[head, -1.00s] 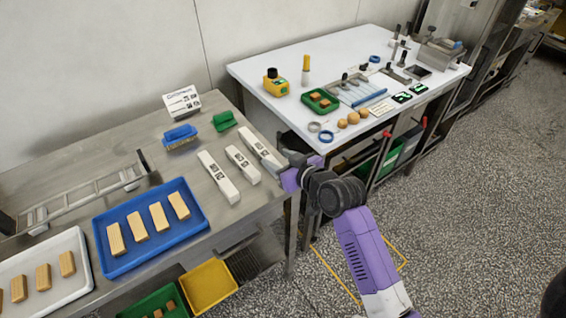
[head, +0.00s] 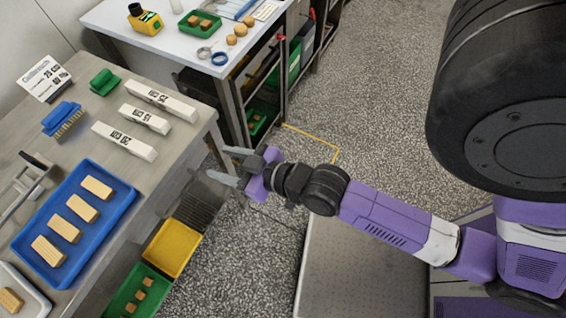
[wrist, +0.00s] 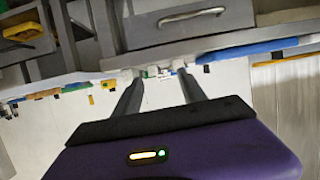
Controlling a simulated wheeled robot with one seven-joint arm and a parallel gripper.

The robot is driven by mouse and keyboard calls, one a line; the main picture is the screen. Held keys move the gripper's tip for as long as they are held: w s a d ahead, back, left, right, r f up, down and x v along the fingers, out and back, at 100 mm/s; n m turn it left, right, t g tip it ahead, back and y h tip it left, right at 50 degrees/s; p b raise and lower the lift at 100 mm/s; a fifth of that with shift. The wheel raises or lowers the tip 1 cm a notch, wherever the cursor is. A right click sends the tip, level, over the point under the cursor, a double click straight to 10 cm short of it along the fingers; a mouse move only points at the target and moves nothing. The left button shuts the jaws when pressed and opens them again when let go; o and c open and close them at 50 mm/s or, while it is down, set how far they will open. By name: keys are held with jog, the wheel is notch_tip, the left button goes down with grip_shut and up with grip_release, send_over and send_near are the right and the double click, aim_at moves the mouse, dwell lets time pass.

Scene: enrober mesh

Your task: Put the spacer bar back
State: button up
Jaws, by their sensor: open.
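Three white spacer bars with dark printed labels lie side by side on the steel table: a far one (head: 160,101), a middle one (head: 144,119) and a near one (head: 124,141). The print is too small to read surely. My gripper (head: 231,166) is open and empty, just off the table's right end, to the right of the bars. In the wrist view my gripper (wrist: 159,78) has its two fingers apart with nothing between them. I cannot make out a bar in the wrist view.
A blue tray (head: 126,207) of tan blocks, a blue brush (head: 61,117), a green item (head: 104,82) and a printed sign (head: 44,78) share the steel table. A metal frame (head: 22,190) lies at left. Yellow (head: 172,247) and green crates sit below.

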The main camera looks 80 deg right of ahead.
jog(key=s+a+r+n+y, duration=0.1)
jog(key=s+a+r, duration=0.3)
jog(key=s, duration=0.3)
jog(key=s+a+r+n+t+y, duration=0.1)
jog(key=s+a+r, duration=0.3)
jog(key=s, duration=0.4)
jog(key=shift+a+r+y, duration=0.15)
jog(key=shift+a+y, duration=0.2)
jog(key=shift+y, duration=0.25)
jog(key=shift+s, duration=0.1)
